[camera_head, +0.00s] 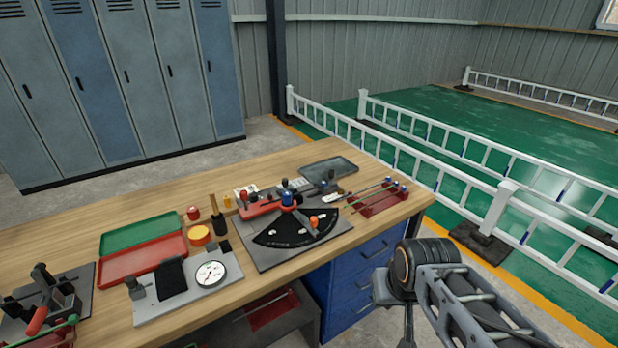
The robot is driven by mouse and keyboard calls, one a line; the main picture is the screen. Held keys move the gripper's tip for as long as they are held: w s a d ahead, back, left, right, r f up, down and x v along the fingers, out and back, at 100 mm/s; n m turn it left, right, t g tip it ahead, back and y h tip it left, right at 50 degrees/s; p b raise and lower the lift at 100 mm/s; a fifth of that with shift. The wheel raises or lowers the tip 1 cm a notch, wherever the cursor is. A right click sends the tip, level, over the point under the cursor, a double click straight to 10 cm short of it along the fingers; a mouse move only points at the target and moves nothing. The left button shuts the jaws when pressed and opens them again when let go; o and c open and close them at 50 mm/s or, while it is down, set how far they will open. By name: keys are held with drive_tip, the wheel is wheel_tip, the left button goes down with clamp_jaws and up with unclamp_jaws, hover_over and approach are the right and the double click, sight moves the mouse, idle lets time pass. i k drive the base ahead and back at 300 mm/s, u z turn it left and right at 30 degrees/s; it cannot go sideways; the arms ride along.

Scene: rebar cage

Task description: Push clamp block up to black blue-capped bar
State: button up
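A bending fixture on a dark base plate (262,262) stands on the wooden bench, with a black fan-shaped scale (270,238), a red arm (262,208) and a blue-topped knob (287,198). Small dark blocks stand at its far side; I cannot tell which is the clamp block. Thin bars with blue and red ends lie across a red rack (384,206) to the right; a blue cap (386,180) shows at one end. I cannot clearly make out a black bar in the fixture.
A grey tray (328,166) lies behind the fixture. Green (142,232) and red (140,262) trays, a plate with a round dial (210,273) and a dark vise-like device (45,290) stand left. Blue drawers (355,285) sit under the bench. A white fence (400,160) runs behind.

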sight(285, 182)
drive_tip(key=z, duration=0.15)
drive_tip(key=i, duration=0.55)
drive_tip(key=u, duration=1.1)
drive_tip(key=i, duration=0.5)
drive_tip(key=u, duration=0.1)
